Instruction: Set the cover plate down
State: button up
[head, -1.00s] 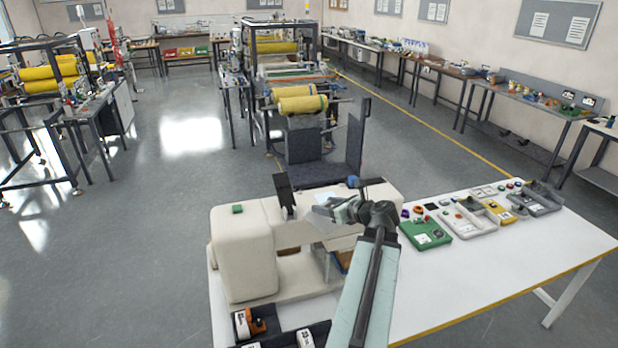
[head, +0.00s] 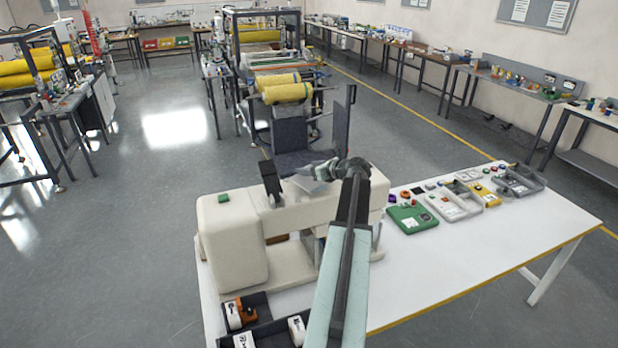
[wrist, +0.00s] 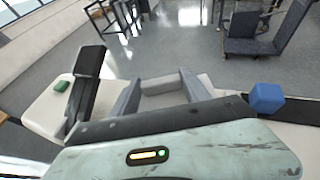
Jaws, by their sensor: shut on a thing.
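My gripper (head: 314,172) is over the top of the cream sewing-machine-shaped body (head: 232,245), right of its dark upright post (head: 270,182). It is shut on a pale flat piece, which looks like the cover plate (head: 308,185). In the wrist view the grey fingers (wrist: 160,90) stand either side of the pale plate (wrist: 162,101). My gripper's body hides the plate's near edge. I cannot tell whether the plate touches the machine top. A green block (head: 223,198) sits on the machine's left end.
Dark bins (head: 262,330) with white and orange parts stand at the front left. A roller machine (head: 290,90) stands beyond the table.

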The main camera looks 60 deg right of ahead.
jog(key=f+b, duration=0.4)
jog(key=shift+w+d, duration=0.2)
jog(key=shift+d, duration=0.15)
jog(key=shift+r, duration=0.25)
jog(key=shift+f, duration=0.1)
jog(key=o, duration=1.2)
jog(key=shift+f, duration=0.15)
jog(key=o, duration=0.4)
jog(key=shift+o, duration=0.2)
